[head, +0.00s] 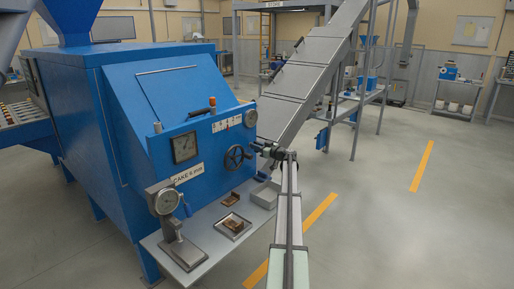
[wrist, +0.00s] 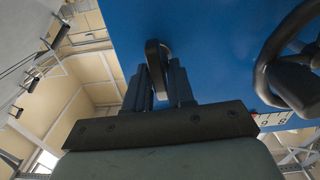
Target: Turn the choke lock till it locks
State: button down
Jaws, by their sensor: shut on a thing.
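In the head view my gripper (head: 262,148) is at the right edge of the blue machine's front panel, just right of the black handwheel (head: 237,157). The lock is hidden behind my gripper there. The handwheel also shows at the right of the wrist view (wrist: 268,70), apart from my fingers.
Below, a shelf (head: 205,240) holds a dial instrument (head: 166,203), a small tray (head: 233,226) and a grey box (head: 265,194). A grey inclined chute (head: 300,85) rises behind. Open floor lies right.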

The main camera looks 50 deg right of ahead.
jog(key=shift+m, duration=0.4)
jog(key=c, duration=1.2)
grip_release()
jog(key=shift+o, duration=0.2)
jog(key=s, duration=1.4)
